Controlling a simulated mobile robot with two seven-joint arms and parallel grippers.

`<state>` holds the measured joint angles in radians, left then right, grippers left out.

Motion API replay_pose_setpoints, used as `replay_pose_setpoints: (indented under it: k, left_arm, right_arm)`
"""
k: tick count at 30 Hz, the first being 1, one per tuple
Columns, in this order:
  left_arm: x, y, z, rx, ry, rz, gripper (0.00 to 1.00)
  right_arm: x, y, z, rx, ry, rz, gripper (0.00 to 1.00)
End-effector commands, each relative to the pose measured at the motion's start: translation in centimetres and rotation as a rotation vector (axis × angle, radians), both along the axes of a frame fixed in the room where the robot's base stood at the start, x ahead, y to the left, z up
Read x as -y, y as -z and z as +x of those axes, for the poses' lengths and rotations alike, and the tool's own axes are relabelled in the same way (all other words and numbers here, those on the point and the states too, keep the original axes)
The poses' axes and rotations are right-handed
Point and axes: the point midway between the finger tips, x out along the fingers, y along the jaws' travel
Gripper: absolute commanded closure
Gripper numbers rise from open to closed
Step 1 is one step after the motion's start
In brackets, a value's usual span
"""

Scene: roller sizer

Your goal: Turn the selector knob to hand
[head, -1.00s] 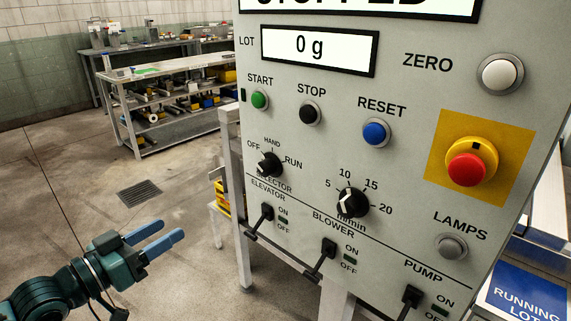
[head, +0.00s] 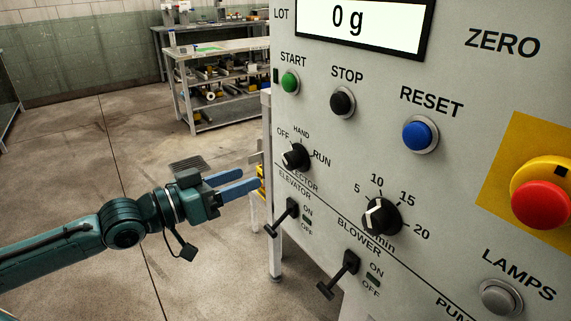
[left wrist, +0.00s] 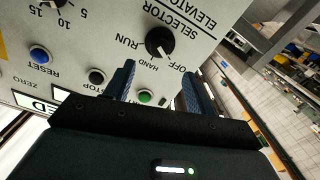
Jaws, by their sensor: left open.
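The selector knob (head: 296,157) is a black knob on the grey panel, with OFF, HAND and RUN printed around it. Its white pointer mark faces the OFF side, at the left. It also shows in the left wrist view (left wrist: 159,43), upside down. My left gripper (head: 243,182) is left of the panel, a little below the knob in the head view. Its two blue fingers are apart and empty, pointing toward the panel. In the left wrist view the left gripper (left wrist: 158,85) has the knob beyond its fingertips, with no contact seen. My right gripper is not in view.
Near the knob are the green START button (head: 290,82), the black STOP button (head: 342,102), the speed dial (head: 381,216) and the ELEVATOR lever (head: 283,218). The BLOWER lever (head: 340,273) sticks out lower down. A shelved bench (head: 223,85) stands behind. The floor at left is clear.

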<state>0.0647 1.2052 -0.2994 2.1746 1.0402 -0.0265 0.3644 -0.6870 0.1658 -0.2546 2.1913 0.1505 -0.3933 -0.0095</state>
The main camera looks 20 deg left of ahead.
Motion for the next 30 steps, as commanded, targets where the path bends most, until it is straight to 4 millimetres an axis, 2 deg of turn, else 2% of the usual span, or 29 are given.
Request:
replay_pose_setpoints:
  k: [18,30]
  left_arm:
    - [5.8,-0.1,7.6,0.001,-0.001,-0.002,0.45]
    - [6.5,0.1,8.3,-0.001,-0.001,0.001,0.45]
  right_arm:
    - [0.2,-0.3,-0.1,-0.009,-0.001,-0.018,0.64]
    - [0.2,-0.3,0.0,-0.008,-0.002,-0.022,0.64]
